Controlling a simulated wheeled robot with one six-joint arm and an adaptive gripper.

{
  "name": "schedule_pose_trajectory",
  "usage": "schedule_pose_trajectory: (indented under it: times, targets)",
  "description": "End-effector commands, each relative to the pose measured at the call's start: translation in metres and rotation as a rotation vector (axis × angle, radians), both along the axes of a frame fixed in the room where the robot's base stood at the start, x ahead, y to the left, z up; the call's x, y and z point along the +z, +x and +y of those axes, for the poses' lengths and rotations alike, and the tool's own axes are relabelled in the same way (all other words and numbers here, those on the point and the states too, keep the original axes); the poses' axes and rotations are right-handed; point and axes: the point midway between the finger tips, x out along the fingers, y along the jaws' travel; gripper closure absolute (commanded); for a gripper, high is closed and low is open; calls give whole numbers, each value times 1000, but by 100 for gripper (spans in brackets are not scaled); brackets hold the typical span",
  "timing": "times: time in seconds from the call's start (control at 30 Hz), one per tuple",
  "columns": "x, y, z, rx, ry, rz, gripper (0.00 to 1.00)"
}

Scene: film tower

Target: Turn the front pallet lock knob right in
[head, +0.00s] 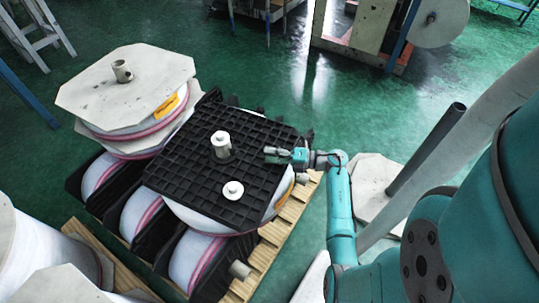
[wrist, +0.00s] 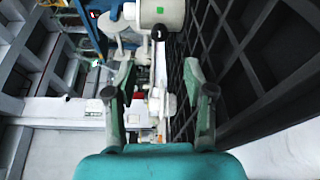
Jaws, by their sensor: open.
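A black grid pallet (head: 190,170) lies flat on top of white film rolls. A tall pale cylinder (head: 221,145) stands upright near its middle. A low round white knob-like piece (head: 233,190) sits nearer the front; I cannot tell for sure which piece is the lock knob. My gripper (head: 268,155) is at the pallet's right edge, apart from both pieces. In the wrist view my gripper (wrist: 158,70) is open and empty. The grid (wrist: 245,60) runs along the right finger.
A second stack with a pale octagonal board (head: 125,90) stands at the left. A wooden pallet (head: 275,237) lies under the rolls. A dark pole (head: 425,150) rises to the right. The green floor (head: 300,85) behind is mostly clear.

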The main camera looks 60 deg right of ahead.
Motion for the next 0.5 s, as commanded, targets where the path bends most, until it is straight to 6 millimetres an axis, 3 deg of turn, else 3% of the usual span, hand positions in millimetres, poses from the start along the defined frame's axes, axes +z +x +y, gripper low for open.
schedule_pose_trajectory:
  times: [0.13, 0.33, 0.5]
  targets:
    - [2, 2, 7, -16, -74, 4, 47]
    - [13, 7, 25, -78, -357, 9, 47]
    - [20, 10, 29, -103, -476, 8, 47]
